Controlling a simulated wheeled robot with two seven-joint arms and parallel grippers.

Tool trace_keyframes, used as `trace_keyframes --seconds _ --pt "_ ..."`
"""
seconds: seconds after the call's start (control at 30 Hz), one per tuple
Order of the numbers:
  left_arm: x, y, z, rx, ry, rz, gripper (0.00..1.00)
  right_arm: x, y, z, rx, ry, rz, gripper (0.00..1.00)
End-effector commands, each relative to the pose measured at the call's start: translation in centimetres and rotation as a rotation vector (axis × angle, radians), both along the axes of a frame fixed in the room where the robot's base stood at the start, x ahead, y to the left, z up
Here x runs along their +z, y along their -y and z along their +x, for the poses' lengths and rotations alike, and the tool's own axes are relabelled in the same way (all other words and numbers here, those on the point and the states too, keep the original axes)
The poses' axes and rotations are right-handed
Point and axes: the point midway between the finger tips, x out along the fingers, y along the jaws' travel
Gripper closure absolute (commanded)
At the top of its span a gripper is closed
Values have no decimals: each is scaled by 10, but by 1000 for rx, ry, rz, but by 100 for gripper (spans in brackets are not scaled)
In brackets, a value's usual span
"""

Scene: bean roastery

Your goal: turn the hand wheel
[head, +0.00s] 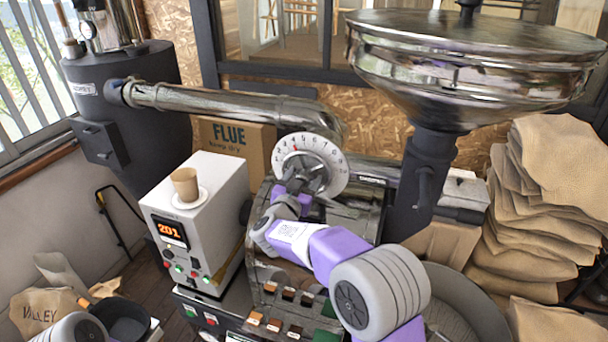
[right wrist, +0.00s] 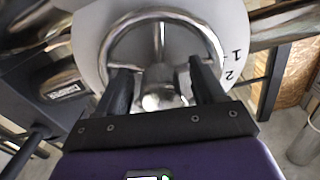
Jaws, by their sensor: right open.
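The hand wheel is a grey metal ring with spokes and a shiny central hub; its rim (right wrist: 160,14) fills the top middle of the right wrist view. Behind it is a white numbered dial (head: 336,166), on the roaster's pipework in the head view. My right gripper (right wrist: 160,72) is open in front of the wheel, one finger on each side of the hub (right wrist: 158,90). The fingers overlap the lower part of the ring; I cannot tell whether they touch it. In the head view my right gripper (head: 303,184) hides part of the wheel. My left gripper is not in view.
A white control box (head: 212,240) with a paper cup (head: 185,184) on top stands left of the wheel. A big metal hopper (head: 465,65) rises at the right. A tray of bean samples (head: 290,315) lies below my right arm. Sacks (head: 530,200) are piled at the right.

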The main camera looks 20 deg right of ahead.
Motion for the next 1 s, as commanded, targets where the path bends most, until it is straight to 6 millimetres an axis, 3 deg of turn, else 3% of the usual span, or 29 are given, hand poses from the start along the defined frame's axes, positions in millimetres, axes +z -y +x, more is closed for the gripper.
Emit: trace_keyframes --seconds 0.4,0.83,1.0 --pt "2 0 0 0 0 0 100 0 6 9 2 0 0 33" --pt "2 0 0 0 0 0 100 0 5 8 2 0 0 99" --pt "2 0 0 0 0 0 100 0 5 9 3 0 1 100"
